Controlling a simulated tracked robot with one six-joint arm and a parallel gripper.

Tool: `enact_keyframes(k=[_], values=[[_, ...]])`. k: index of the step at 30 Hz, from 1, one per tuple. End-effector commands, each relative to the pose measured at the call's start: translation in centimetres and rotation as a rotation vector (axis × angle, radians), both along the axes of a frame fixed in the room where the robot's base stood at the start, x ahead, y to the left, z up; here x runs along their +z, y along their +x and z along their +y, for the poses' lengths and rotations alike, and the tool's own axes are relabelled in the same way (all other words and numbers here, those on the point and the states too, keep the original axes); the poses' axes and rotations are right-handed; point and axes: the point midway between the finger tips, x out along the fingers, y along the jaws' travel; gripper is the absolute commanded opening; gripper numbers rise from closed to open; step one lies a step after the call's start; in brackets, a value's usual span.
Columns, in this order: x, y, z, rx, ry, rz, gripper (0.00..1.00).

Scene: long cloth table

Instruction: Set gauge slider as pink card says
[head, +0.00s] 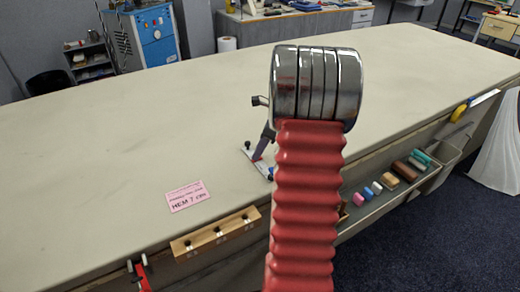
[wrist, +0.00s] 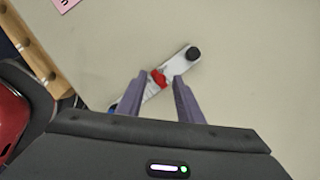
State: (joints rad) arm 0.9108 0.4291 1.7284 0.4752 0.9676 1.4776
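The pink card (head: 188,196) lies flat on the table and its large line appears to read "HEM 7 cm"; its corner shows in the wrist view (wrist: 66,4). The gauge (wrist: 180,65) is a pale strip with a black knob at its upper right end. Its red slider (wrist: 158,77) appears between my fingers in the wrist view. My gripper (wrist: 159,80) is open, its two fingers apart on either side of the slider; contact cannot be told. In the head view my arm hides part of the gauge (head: 247,150), and the scale is unreadable.
A red clamp (head: 140,275) is at the lower left. A tray of spools (head: 388,180) hangs at right. The tabletop (head: 130,110) is largely clear.

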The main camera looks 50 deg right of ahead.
Motion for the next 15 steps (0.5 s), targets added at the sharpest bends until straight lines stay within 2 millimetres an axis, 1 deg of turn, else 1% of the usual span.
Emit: enact_keyframes(k=[5,15], values=[[1.6,-0.6,-0.4,-0.001,-0.002,-0.001,0.33],[6.9,-2.5,-1.4,-0.001,-0.004,-0.002,0.33]])
